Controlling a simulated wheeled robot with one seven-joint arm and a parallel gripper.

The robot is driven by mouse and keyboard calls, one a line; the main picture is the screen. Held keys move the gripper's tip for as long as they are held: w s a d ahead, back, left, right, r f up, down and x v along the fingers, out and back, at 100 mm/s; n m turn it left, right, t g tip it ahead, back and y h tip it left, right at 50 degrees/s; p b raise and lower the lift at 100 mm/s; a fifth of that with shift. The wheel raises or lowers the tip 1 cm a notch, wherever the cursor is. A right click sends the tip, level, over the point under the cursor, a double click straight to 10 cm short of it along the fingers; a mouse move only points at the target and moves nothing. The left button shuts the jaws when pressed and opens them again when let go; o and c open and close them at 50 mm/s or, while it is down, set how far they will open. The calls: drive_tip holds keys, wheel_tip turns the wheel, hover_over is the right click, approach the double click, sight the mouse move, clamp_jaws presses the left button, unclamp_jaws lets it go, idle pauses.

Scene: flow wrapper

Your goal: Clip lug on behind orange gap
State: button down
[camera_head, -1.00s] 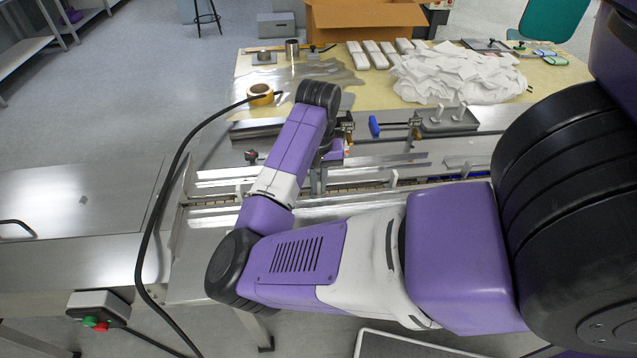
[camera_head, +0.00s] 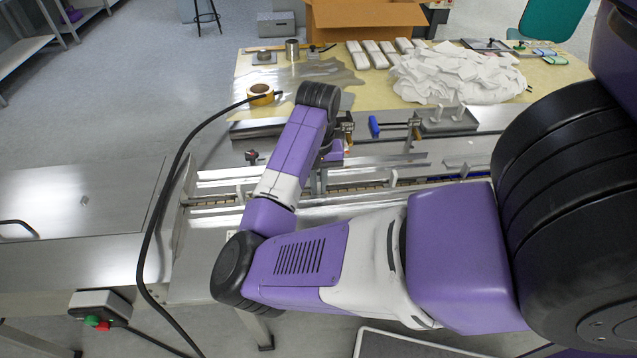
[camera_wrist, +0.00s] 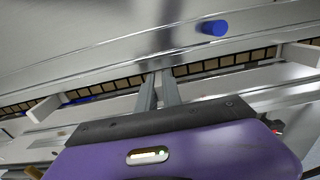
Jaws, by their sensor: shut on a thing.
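My gripper (camera_wrist: 160,90) reaches down over the chain channel in the wrist view. Its two grey fingers are close together, shut on a small pale lug (camera_wrist: 158,78) that they mostly hide. The conveyor chain (camera_wrist: 225,62), a row of tan links with dark gaps, runs across behind the fingertips. Whether the lug touches the chain I cannot tell. Other pale lugs stand on the chain at the left (camera_wrist: 45,108) and right (camera_wrist: 300,53). I cannot make out an orange gap. In the head view my wrist hides most of the gripper.
Metal guide rails (camera_head: 225,174) border the channel. A blue round part (camera_wrist: 214,27) sits on the plate beyond it. Behind are a blue handle (camera_head: 374,126), a tape roll (camera_head: 261,93) and a heap of white packets (camera_head: 455,75). A black cable (camera_head: 165,190) hangs at left.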

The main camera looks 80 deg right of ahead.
drive_tip(key=shift+f, duration=0.15)
drive_tip(key=c, duration=1.4)
unclamp_jaws()
drive_tip(key=shift+c, duration=0.2)
wheel_tip(320, 180, up, 8)
drive_tip(key=shift+f+p, duration=0.1)
drive_tip(key=shift+p, duration=0.2)
